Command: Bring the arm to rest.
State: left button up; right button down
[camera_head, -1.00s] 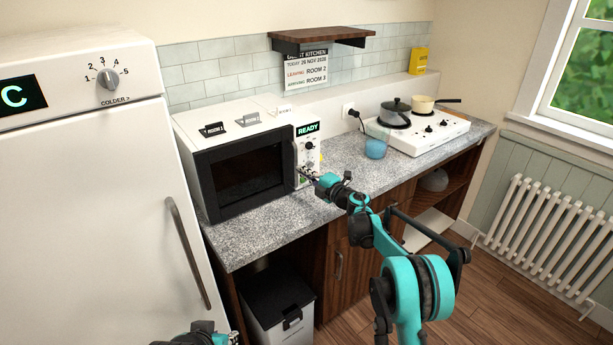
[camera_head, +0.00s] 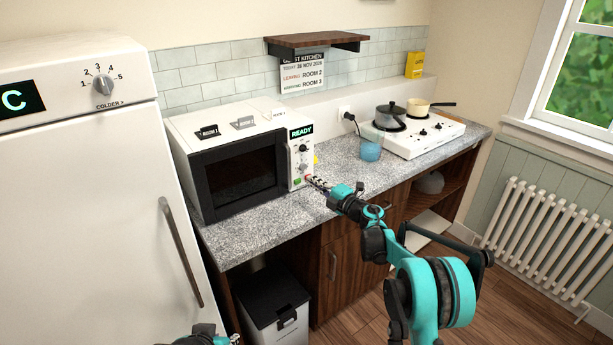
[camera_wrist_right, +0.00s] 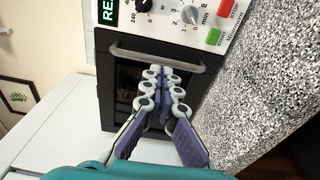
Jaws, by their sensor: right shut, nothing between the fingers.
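My right arm reaches over the counter from the lower right in the head view. Its gripper (camera_head: 314,182) is beside the lower right corner of the microwave (camera_head: 235,165), in front of its control panel. In the right wrist view the fingers (camera_wrist_right: 163,76) are together with nothing between them. They point toward the microwave door handle (camera_wrist_right: 158,57); I cannot tell how wide the gap is. Only a teal and dark end part of my left arm (camera_head: 203,336) shows at the bottom edge, and its fingers cannot be made out.
The microwave door is shut and its display reads READY. A blue cup (camera_head: 370,151) stands on the counter (camera_head: 270,222) left of a white hob (camera_head: 412,137) with a pot and a pan. A white fridge (camera_head: 85,210) is at the left, a bin (camera_head: 272,308) below.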

jog(key=s+d+r+m+t+h+p, duration=0.1)
jog(key=s+d+r+m+t+h, duration=0.25)
jog(key=d+r, duration=0.3)
jog(key=s+d+r+m+t+h, duration=0.2)
jog(key=s+d+r+m, duration=0.25)
jog(key=r, duration=0.25)
jog(key=s+d+r+m+g+h, duration=0.1)
jog(key=s+d+r+m+h, duration=0.3)
jog(key=s+d+m+h, duration=0.4)
jog(key=s+d+f+m+g+h, duration=0.1)
jog(key=s+f+m+g, duration=0.15)
jog(key=s, duration=0.45)
jog(key=s+d+f+m+g+h, duration=0.1)
jog(key=s+d+f+m+g, duration=0.1)
jog(key=s+f+m, duration=0.35)
jog(key=s+a+f+m+g+y, duration=0.1)
jog(key=s+a+f+g+y, duration=0.1)
jog(key=s+f, duration=0.5)
jog(key=s+a+f+m+g+y, duration=0.1)
jog(key=s+a+f+g, duration=0.3)
jog(key=s, duration=1.1)
notch_tip(320, 180, down, 3)
jog(key=shift+s+r+g+y, duration=0.15)
jog(key=shift+g+y, duration=0.15)
jog(key=shift+y, duration=0.05)
